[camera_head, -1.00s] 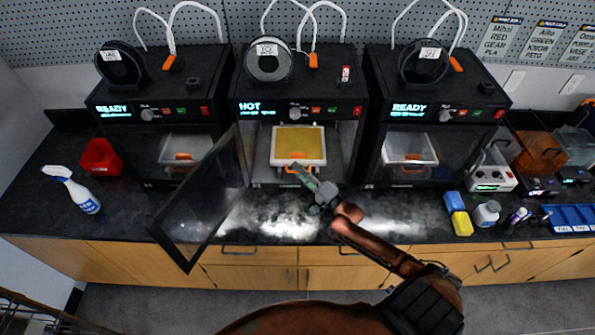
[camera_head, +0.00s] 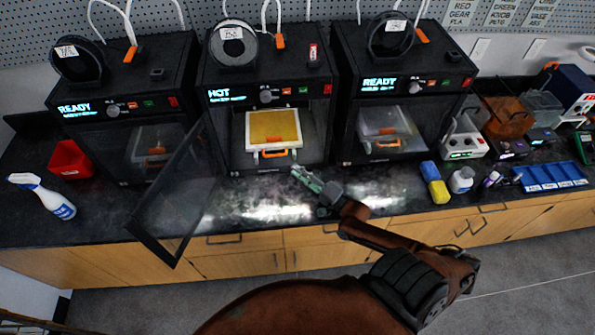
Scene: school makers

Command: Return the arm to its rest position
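My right gripper (camera_head: 304,176) shows in the head view, low over the counter in front of the middle printer. It is apart from the orange handle of the build plate, and I see nothing held in it. Its fingers are too small to tell open from shut. My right arm reaches up from the bottom of the view, partly bent. My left gripper is not in view. The middle printer (camera_head: 266,93) reads HOT. Its door (camera_head: 181,196) hangs open to the left, and a yellow-topped build plate (camera_head: 273,128) sits inside.
Printers reading READY stand left (camera_head: 122,102) and right (camera_head: 402,88). A red bin (camera_head: 69,159) and spray bottle (camera_head: 42,196) are at the left. A sponge (camera_head: 434,183), small bottle (camera_head: 461,181) and blue tray (camera_head: 551,177) are at the right. The counter before the right printer is mostly clear.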

